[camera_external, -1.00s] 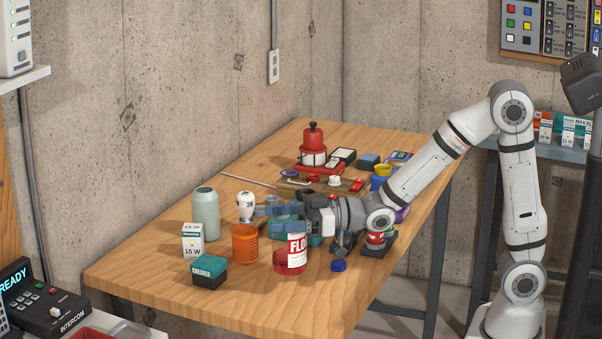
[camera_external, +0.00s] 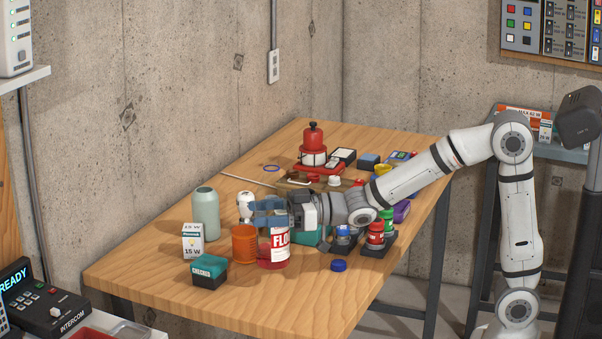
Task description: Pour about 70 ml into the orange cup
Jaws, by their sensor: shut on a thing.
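The orange cup (camera_external: 243,246) stands upright on the wooden table near its front left part. Its inside is mostly hidden from this side. A clear container with red liquid and a red-and-white label reading "FLO" (camera_external: 280,244) is just right of the cup, its edge meeting the cup's edge in the picture. It looks upright. My gripper (camera_external: 268,211), with blue-grey fingers, is shut on its upper part and reaches in from the right. The fingers hide its top. I cannot tell whether its base touches the table.
A pale green bottle (camera_external: 206,214), a bulb (camera_external: 245,203) and a bulb box (camera_external: 193,241) stand left of and behind the cup. A teal-and-black box (camera_external: 209,272) is in front. A blue cap (camera_external: 339,266) and coloured jars (camera_external: 376,233) are right. The front table edge is clear.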

